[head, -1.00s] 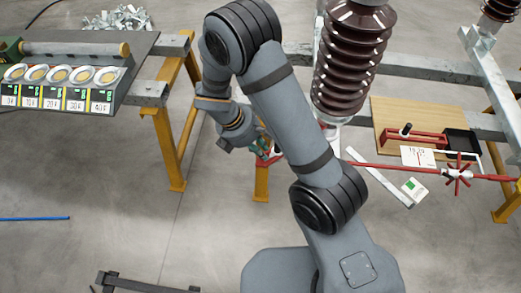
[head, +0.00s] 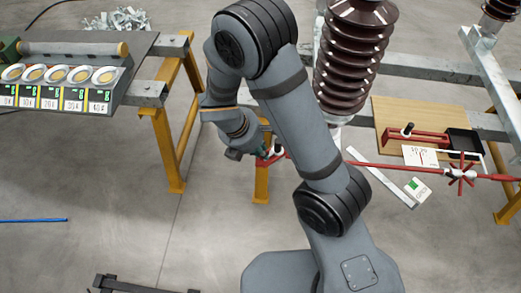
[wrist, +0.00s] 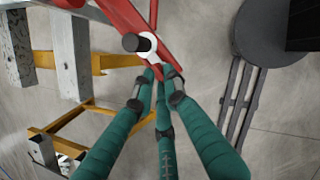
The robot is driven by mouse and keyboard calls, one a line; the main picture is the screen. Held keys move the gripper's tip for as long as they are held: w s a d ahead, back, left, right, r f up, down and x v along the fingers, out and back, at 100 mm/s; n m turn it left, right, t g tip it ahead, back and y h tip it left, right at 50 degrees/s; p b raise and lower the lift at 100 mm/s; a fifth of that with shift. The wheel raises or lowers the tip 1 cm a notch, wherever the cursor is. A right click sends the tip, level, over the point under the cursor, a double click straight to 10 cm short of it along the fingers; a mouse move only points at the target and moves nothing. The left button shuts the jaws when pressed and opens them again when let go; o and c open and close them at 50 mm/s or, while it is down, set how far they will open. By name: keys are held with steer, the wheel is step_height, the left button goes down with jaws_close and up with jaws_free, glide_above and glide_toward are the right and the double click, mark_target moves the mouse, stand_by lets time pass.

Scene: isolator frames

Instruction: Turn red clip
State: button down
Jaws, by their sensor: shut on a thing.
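The red clip (wrist: 122,14) shows in the wrist view as a long red piece running from the top toward the fingertips. A white ring with a dark round knob (wrist: 135,43) sits against it. The green fingers of my gripper (wrist: 160,80) close together on the clip's lower end, which they partly hide. In the head view my gripper (head: 264,155) is small, beside a bit of red (head: 279,156), left of the brown ribbed insulator (head: 352,60). My forearm hides part of this spot.
A red rod (head: 400,170) with a spoked red wheel (head: 462,179) extends right of my arm. A wooden board (head: 385,112) bears a red fixture. A yellow trestle (head: 168,150) and a panel with round dials (head: 65,88) stand left. Open floor lies between.

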steer(key=c, duration=2)
jaws_free()
steer(key=shift+c, duration=0.2)
steer(key=v, duration=1.2)
steer(key=shift+d, duration=0.1)
steer(key=x, duration=1.2)
